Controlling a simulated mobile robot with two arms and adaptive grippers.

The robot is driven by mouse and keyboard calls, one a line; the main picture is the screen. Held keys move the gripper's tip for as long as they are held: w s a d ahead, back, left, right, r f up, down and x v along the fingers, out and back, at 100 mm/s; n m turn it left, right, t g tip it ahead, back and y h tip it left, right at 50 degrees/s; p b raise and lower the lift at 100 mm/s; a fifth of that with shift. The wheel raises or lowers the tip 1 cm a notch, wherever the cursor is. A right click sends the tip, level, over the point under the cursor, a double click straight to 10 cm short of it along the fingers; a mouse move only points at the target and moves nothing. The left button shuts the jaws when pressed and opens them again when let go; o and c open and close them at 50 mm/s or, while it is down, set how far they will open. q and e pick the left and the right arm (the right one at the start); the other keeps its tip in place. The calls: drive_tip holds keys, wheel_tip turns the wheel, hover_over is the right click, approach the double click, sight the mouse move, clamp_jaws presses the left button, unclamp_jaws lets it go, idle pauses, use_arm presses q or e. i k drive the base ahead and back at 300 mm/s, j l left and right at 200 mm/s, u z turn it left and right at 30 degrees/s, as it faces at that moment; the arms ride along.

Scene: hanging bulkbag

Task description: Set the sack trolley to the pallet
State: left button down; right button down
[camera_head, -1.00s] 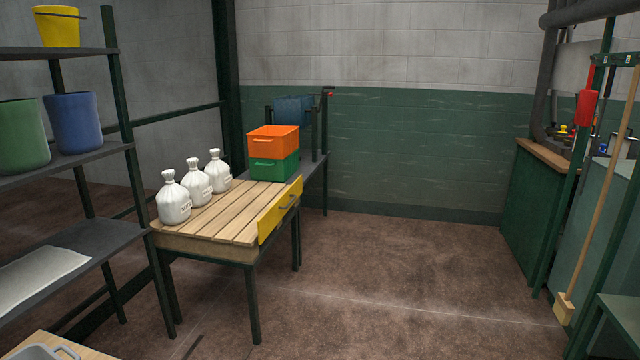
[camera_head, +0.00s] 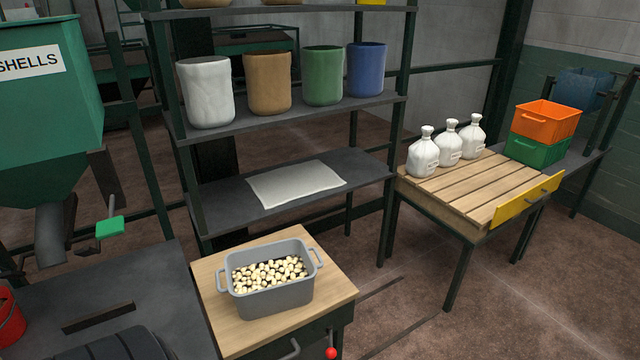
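Neither a sack trolley nor a pallet can be made out for certain in the head view. A slatted wooden table (camera_head: 470,192) stands at the right, with several white tied sacks (camera_head: 449,148) upright along its back left edge. A yellow drawer front or panel (camera_head: 527,201) is at its right end. Neither of my grippers is in view.
A grey tub (camera_head: 268,297) of pale pieces stands on a wooden-topped cabinet (camera_head: 332,284). Behind it is a dark shelf rack (camera_head: 290,118) with several bins. A green "SHELLS" hopper (camera_head: 45,110) is at left. Orange (camera_head: 545,121) and green crates (camera_head: 536,152) are stacked at right. Brown floor (camera_head: 540,290) is clear at lower right.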

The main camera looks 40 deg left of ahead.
sight(299, 333)
drive_tip(key=u, duration=1.5)
